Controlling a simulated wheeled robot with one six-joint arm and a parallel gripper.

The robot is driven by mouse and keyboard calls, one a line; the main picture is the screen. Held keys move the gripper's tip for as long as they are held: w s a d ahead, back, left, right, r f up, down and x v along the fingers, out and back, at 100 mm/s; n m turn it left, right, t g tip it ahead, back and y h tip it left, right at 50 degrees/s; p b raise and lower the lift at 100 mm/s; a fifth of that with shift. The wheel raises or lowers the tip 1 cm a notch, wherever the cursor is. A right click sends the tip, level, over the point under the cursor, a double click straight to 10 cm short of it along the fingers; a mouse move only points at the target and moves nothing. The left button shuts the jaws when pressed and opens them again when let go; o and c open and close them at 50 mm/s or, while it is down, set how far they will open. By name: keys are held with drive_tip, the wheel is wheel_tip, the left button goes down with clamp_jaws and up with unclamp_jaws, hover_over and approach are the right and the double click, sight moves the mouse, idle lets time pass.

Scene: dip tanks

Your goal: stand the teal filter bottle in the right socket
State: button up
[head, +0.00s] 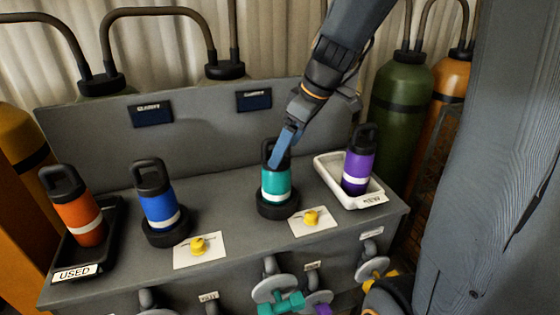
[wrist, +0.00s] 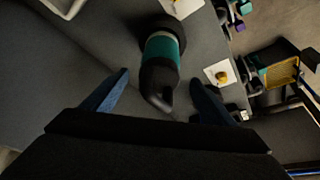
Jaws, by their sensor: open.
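The teal filter bottle (head: 276,184) stands upright in the black right socket (head: 278,207) on the grey bench, a white band around its middle and a black loop cap on top. My gripper (head: 284,148) is at the bottle's cap, coming from above. In the wrist view the teal bottle (wrist: 160,55) lies between the two blue fingers of my gripper (wrist: 155,100), with a gap on each side. The fingers are open and hold nothing. The blue bottle (head: 159,207) stands in the left socket (head: 167,232).
An orange bottle (head: 77,212) stands in a black tray (head: 104,238) labelled USED at the left. A purple bottle (head: 358,168) stands in a white tray (head: 331,178) at the right. Yellow knobs on white cards (head: 322,222) sit in front of the sockets. A grey panel (head: 200,135) rises behind.

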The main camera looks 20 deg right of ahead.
drive_tip(key=s+a+f+m+g+h, duration=0.2)
drive_tip(key=s+f+m, duration=0.7)
drive_tip(key=s, duration=0.6)
drive_tip(key=shift+f+g+h, duration=0.4)
drive_tip(key=shift+f+h, duration=0.2)
drive_tip(key=shift+f, duration=0.15)
drive_tip(key=shift+a, duration=0.1)
idle(1.4)
